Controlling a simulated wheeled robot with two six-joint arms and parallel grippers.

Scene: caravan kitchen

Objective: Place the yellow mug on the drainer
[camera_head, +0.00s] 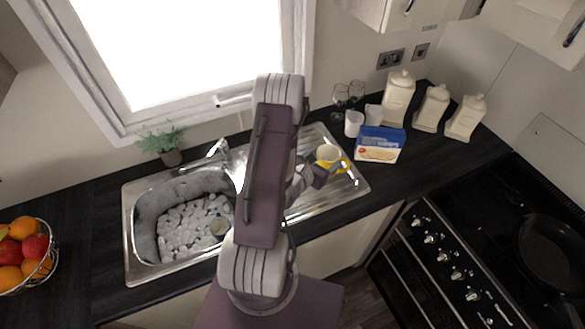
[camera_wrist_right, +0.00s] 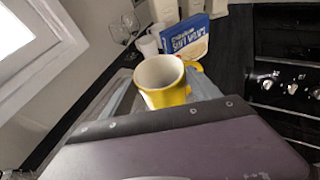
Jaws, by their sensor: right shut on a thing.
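The yellow mug (camera_head: 328,155), with a white inside, is upright over the ribbed steel drainer (camera_head: 345,188) to the right of the sink. I cannot tell whether its base touches the drainer. My right gripper (camera_head: 318,172) is shut on the mug, from its near left side. In the right wrist view the mug (camera_wrist_right: 168,97) stands just beyond the purple gripper body, its handle to the right; the body hides the mug's bottom. My left gripper is not in view.
A blue box (camera_head: 380,140), white cups (camera_head: 354,123), wine glasses (camera_head: 341,95) and white canisters (camera_head: 398,95) stand behind the drainer. The sink basin (camera_head: 185,215) is left of my arm. A hob with a pan (camera_head: 550,245) is at right.

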